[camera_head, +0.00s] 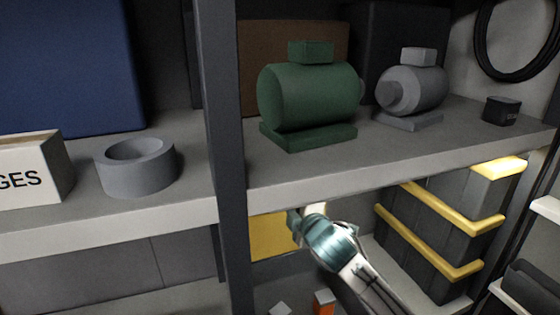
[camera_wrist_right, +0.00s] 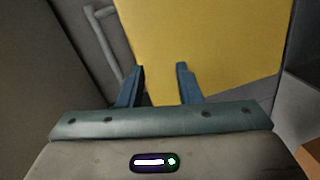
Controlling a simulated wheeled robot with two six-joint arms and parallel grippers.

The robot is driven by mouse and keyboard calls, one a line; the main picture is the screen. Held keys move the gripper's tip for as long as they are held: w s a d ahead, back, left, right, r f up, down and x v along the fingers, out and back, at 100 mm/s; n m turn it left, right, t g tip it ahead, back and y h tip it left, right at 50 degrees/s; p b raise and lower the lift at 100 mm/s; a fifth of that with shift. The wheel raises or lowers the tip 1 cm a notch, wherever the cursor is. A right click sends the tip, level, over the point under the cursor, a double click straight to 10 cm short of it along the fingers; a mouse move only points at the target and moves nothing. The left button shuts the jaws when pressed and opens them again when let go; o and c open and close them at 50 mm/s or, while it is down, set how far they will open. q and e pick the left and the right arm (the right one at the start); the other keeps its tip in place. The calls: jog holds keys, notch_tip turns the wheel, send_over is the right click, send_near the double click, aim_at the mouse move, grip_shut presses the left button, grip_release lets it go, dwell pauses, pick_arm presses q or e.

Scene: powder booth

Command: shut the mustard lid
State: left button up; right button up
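The mustard lid (camera_head: 268,238) is a flat yellow panel under the shelf in the head view, upright behind the dark post. It fills much of the upper middle of the right wrist view (camera_wrist_right: 225,40). My right gripper (camera_head: 300,222) is in front of the lid's right part in the head view and covers some of it. In the right wrist view its two blue fingers (camera_wrist_right: 160,68) are apart with nothing held between them, and the yellow face lies beyond them. I cannot tell whether they touch it. My left gripper is not in view.
The shelf edge (camera_head: 390,163) runs just above my right arm, and a dark post (camera_head: 226,120) stands left of the lid. Yellow rails (camera_head: 430,242) on a grey case are at right. A green motor (camera_head: 308,95) and a grey ring (camera_head: 137,172) sit on the shelf.

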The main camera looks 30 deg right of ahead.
notch_tip(320, 180, up, 7)
jog(key=w+d+n+t, duration=0.2)
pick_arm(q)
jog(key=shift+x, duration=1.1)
pick_arm(e)
jog(key=x, duration=1)
jog(key=shift+w+a+f, duration=0.1)
jog(key=shift+w+f, duration=0.15)
jog(key=shift+w, duration=0.1)
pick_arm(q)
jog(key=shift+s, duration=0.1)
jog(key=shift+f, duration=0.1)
pick_arm(e)
grip_shut()
